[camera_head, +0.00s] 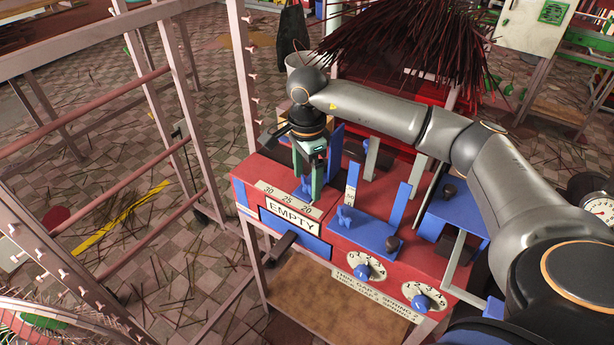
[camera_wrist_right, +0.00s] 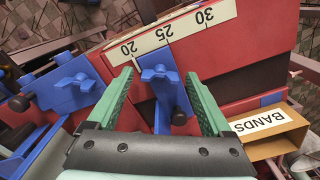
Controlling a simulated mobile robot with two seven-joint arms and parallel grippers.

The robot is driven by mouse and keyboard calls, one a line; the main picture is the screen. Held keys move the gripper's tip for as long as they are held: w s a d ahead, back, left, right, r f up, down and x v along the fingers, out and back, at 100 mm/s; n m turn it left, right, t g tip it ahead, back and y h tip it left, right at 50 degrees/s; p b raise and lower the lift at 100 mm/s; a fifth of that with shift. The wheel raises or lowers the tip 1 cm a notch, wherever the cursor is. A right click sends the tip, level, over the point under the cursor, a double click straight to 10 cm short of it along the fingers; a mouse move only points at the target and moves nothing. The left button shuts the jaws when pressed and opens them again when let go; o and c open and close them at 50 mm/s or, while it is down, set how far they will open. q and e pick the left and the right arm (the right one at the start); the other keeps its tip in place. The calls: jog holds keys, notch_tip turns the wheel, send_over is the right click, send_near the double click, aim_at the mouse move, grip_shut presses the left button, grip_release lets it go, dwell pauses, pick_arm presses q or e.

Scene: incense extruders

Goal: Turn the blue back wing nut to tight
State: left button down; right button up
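The blue back wing nut (camera_wrist_right: 160,75) sits on a blue slider at a white scale marked 20, 25 and 30, close to 25. It also shows in the head view (camera_head: 303,191), partly hidden by my gripper. My right gripper (camera_head: 308,182) points down at it with green fingers. In the right wrist view the right gripper (camera_wrist_right: 158,78) is open, one finger on each side of the wing nut, with visible gaps; I see no contact. A second blue wing nut (camera_head: 345,213) is on the front blue plate. My left gripper is not in view.
The red machine (camera_head: 340,240) carries an EMPTY sign (camera_head: 291,219), two numbered dials and upright blue plates. A cardboard box marked BANDS (camera_wrist_right: 270,140) is beside the gripper. A bundle of dark incense sticks (camera_head: 410,40) is behind my arm. A metal rack (camera_head: 165,120) stands left.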

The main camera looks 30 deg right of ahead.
jog(key=c, duration=1)
jog(key=shift+c, duration=1.3)
